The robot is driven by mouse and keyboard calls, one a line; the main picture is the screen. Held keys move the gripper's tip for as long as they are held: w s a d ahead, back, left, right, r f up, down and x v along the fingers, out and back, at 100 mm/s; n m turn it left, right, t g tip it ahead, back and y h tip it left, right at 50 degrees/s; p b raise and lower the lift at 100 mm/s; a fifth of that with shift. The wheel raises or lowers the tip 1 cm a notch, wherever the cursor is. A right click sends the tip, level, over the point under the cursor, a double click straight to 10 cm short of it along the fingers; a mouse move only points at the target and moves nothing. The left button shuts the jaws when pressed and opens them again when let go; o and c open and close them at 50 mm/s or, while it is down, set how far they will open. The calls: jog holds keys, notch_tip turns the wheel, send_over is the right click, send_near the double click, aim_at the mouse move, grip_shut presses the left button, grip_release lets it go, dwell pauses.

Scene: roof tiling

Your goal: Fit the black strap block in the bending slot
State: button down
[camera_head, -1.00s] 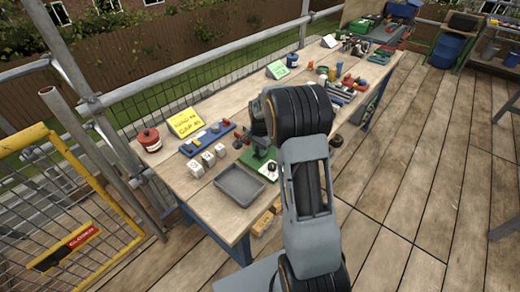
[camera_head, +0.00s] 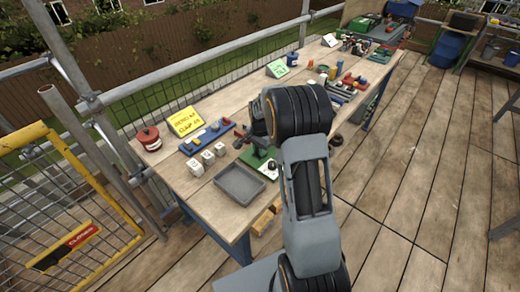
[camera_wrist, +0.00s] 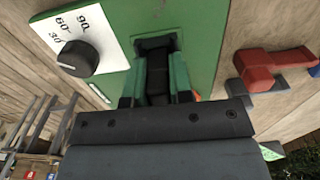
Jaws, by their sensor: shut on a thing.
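My gripper (camera_wrist: 157,92) is shut on the black strap block (camera_wrist: 157,72) in the wrist view, with green fingers on both sides of it. The block's far end is at a dark slot (camera_wrist: 157,43) in the green bending tool (camera_wrist: 205,35). I cannot tell how deep the block sits in the slot. A white dial plate marked 30, 60 and 90 (camera_wrist: 105,30) with a black knob (camera_wrist: 78,58) is left of the slot. In the head view the green tool (camera_head: 262,165) lies on the bench, and my arm hides most of the gripper.
A grey tray (camera_head: 240,184) and several pale numbered blocks (camera_head: 208,157) stand beside the tool. A blue rack (camera_head: 205,138), a yellow sign (camera_head: 185,121) and a red tin (camera_head: 149,139) are farther left. A red part (camera_wrist: 270,68) lies right of the tool.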

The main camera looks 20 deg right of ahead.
jog(key=c, duration=0.9)
grip_release()
jog(key=shift+r, duration=0.15)
jog(key=shift+r+p, duration=2.45)
jog(key=shift+r, duration=0.95)
